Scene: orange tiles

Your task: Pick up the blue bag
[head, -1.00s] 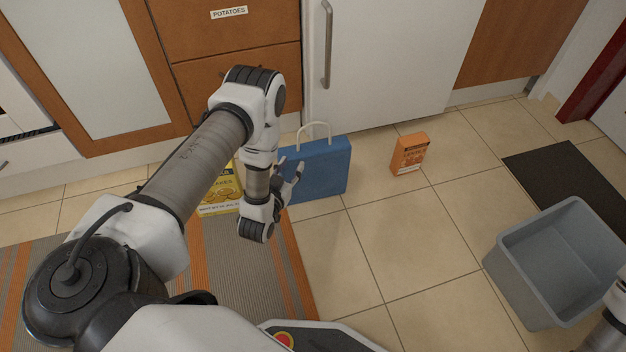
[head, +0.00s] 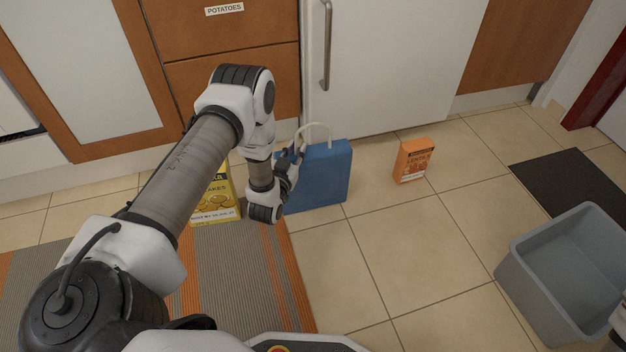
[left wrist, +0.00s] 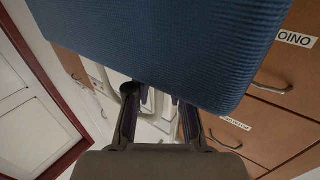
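The blue bag (head: 325,177) stands upright on the floor in front of the white door, with a pale looped handle (head: 318,128) on top. My left gripper (head: 293,153) is at the bag's upper left, close to the left base of the handle. In the left wrist view the blue bag (left wrist: 170,40) fills the top. The left gripper (left wrist: 158,100) shows there with its two fingers spread apart, beside the bag. I cannot tell whether the handle lies between them. My right gripper is not visible; only a bit of my right arm shows at the right edge.
A yellow box (head: 214,198) stands left of the bag, partly behind my left arm. An orange box (head: 413,161) stands to the right. A grey bin (head: 520,262) and a dark mat (head: 570,180) are farther right. A striped rug (head: 240,275) lies in front.

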